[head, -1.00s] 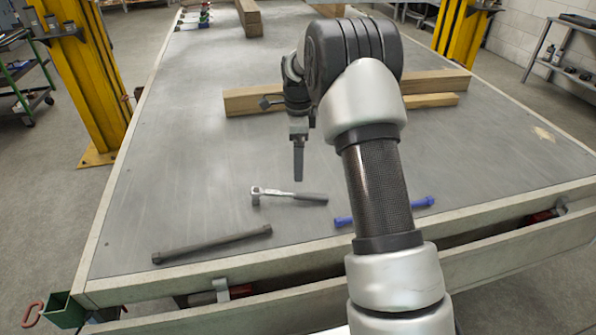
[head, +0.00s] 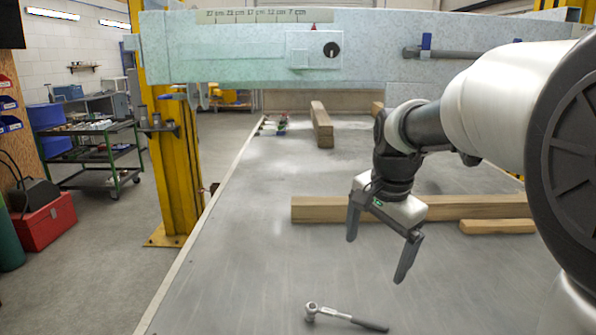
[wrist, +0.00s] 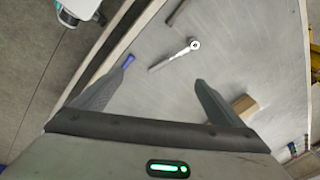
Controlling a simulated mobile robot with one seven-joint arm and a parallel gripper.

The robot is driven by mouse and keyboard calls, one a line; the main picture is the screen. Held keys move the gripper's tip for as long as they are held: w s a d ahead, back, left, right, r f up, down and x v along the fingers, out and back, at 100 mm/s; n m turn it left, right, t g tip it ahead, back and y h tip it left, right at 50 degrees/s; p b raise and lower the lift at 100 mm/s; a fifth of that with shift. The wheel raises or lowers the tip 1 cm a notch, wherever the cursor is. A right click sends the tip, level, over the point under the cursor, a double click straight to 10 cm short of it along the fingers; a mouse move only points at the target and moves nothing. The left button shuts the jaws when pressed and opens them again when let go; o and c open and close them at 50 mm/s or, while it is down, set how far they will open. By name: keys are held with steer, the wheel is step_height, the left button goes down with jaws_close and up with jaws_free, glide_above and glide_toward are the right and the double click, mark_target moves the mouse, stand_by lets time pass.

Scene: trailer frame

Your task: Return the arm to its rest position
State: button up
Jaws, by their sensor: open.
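My gripper (head: 378,244) is open and empty, raised above the grey trailer deck (head: 240,260) in the head view. A ratchet (head: 342,316) with a silver head and dark handle lies on the deck, lower in the head view than my gripper and apart from it. In the wrist view, my two spread fingers (wrist: 160,90) have nothing between them. The ratchet (wrist: 174,55) shows beyond them on the deck. A blue bar (wrist: 128,60) shows partly behind the left finger, and the end of a dark bar (wrist: 178,12) shows at the top.
A long wooden beam (head: 340,208) and a shorter one (head: 497,227) lie behind my gripper. A pale beam (head: 240,60) with a length scale crosses the upper head view. A yellow post (head: 178,150), a tool cart (head: 95,165) and a red toolbox (head: 45,225) stand at left.

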steer(key=s+a+n+t, duration=0.1)
steer(key=s+n+t, duration=0.2)
steer(key=s+n, duration=1.25)
steer(key=s+r+m+p, duration=0.2)
steer(key=r+p, duration=0.6)
steer(key=s+r+m+p, duration=0.2)
steer(key=s+r+p, duration=0.1)
steer(key=r+p, duration=0.6)
steer(key=shift+a, duration=0.15)
steer(key=shift+f+m, duration=0.1)
steer(key=shift+m, duration=0.15)
